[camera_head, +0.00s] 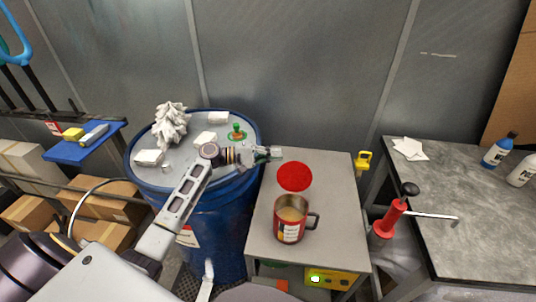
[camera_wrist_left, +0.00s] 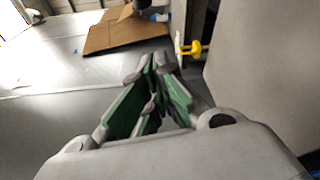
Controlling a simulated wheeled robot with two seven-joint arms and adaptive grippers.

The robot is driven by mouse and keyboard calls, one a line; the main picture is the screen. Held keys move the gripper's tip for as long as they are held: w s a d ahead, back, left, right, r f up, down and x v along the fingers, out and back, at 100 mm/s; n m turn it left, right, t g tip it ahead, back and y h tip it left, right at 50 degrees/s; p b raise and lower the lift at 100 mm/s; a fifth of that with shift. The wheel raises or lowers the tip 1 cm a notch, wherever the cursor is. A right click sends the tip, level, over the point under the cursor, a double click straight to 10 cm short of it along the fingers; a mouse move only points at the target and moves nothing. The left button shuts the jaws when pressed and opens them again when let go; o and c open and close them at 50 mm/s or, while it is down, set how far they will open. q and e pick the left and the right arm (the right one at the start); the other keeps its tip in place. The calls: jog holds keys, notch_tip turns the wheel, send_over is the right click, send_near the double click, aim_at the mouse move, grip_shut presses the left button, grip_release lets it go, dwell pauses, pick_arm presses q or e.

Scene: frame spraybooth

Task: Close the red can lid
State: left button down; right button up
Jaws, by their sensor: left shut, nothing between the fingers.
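The can (camera_head: 289,222) stands upright on the small grey table, with a red and white label and a handle on its right. Its mouth is uncovered and something beige shows inside. The round red lid (camera_head: 294,176) is open, on the far side of the can's rim. I cannot tell how it joins the rim. My left gripper (camera_head: 275,153) is shut and empty, behind and to the left of the lid, apart from it, near the table's back left corner. Its green-padded fingers also show in the left wrist view (camera_wrist_left: 152,70); neither can nor lid shows there. My right gripper is out of view.
A blue drum (camera_head: 220,215) with white cloth and small items on top stands left under my left arm. A yellow object (camera_head: 363,160) is at the table's right edge. A red-handled tool (camera_head: 391,217) and a grey workbench (camera_head: 475,235) are farther right.

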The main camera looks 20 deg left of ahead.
aim_at(295, 174)
pick_arm(q)
jog(key=d+p, duration=0.1)
jog(key=d, duration=0.3)
jog(key=s+d+p, duration=0.1)
jog(key=d, duration=0.1)
jog(key=shift+r+p, duration=0.3)
jog(key=shift+p, duration=0.05)
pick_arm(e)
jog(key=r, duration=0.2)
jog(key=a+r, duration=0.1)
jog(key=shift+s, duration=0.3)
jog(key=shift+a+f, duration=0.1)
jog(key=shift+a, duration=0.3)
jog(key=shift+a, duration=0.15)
